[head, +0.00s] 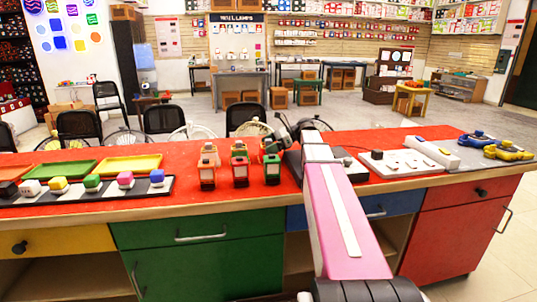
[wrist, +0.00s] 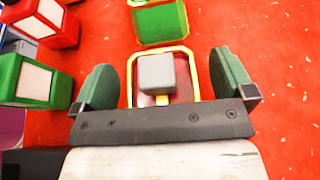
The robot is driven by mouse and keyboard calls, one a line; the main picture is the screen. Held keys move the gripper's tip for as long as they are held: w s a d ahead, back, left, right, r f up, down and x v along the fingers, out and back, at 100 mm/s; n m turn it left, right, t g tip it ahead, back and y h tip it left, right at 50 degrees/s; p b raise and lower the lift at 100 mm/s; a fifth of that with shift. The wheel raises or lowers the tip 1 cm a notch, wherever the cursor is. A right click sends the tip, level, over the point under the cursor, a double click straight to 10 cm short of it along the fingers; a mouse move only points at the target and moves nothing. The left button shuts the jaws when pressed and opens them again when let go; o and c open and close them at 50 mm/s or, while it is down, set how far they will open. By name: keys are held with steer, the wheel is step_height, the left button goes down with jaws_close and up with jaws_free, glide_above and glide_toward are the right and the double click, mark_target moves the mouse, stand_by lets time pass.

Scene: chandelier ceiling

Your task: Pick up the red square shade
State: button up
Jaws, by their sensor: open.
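My gripper (wrist: 162,80) is open in the wrist view, its two dark green fingers on either side of a dark red square piece (wrist: 181,99) with a yellow rim. This looks like the red square shade. A grey block shows over its middle and hides part of it. Both fingers appear apart from its sides. In the head view, my gripper (head: 271,144) is over the right end of the small red and green pieces on the counter, and the piece between the fingers cannot be clearly made out.
A green piece with a yellow rim (wrist: 160,22) lies just beyond. A red white-faced piece (wrist: 42,20) and a green one (wrist: 32,82) stand close on the left. The red counter (head: 350,143) is bare right of the fingers. A white panel (head: 398,162) lies farther right.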

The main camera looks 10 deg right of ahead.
steer(key=c, duration=1)
steer(key=shift+o, duration=0.2)
